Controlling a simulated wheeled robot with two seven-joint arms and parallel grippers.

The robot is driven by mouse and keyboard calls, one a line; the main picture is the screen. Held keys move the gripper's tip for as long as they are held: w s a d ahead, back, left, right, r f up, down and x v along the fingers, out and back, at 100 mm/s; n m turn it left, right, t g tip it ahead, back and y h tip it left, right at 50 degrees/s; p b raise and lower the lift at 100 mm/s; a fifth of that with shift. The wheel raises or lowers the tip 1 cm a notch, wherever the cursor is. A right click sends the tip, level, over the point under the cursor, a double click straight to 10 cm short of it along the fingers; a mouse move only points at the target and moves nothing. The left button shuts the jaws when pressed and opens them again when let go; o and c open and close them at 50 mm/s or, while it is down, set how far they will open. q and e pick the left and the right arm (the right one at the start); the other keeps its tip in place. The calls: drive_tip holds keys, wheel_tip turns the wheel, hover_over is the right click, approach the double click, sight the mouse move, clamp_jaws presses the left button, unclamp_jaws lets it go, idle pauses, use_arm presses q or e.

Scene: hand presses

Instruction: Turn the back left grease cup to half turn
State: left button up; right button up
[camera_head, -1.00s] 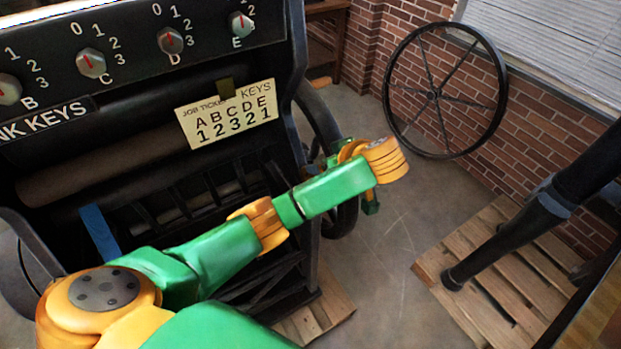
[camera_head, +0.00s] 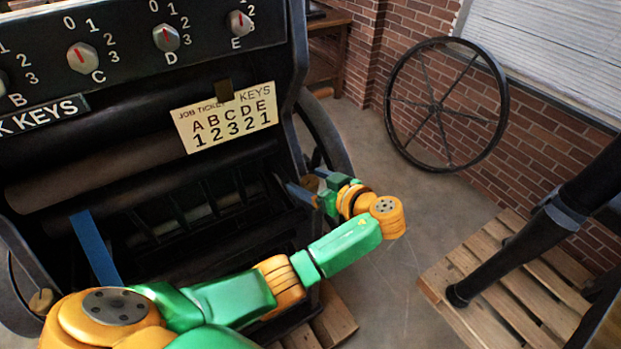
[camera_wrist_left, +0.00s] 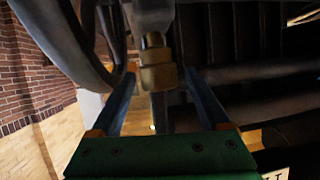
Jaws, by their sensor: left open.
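A brass grease cup (camera_wrist_left: 156,74) with a narrower neck above it shows in the left wrist view, between the two blue fingers of my left gripper (camera_wrist_left: 161,72). The fingers stand apart on either side, with gaps to the cup; I cannot tell the depth between them. In the head view my left gripper (camera_head: 304,190) is at the press's right side, and the cup there is hidden. Which cup of the press this is cannot be told from these views. My right gripper is not in view.
The black press (camera_head: 120,190) carries knobs and a job ticket (camera_head: 224,116). A brass round part (camera_head: 41,300) shows at its lower left. A large spoked wheel (camera_head: 440,150) leans on the brick wall. A wooden pallet (camera_head: 490,300) lies right. Bare floor lies between.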

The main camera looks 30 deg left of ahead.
use_arm(q)
clamp_jaws()
drive_tip(key=shift+s+r+m+t+p, duration=0.1)
drive_tip(key=shift+r+m+t+p, duration=0.15)
drive_tip(key=shift+m+t+p, duration=0.5)
drive_tip(key=shift+f+h+p, duration=0.1)
drive_tip(key=shift+h+p, duration=0.2)
drive_tip(key=shift+f, duration=0.15)
unclamp_jaws()
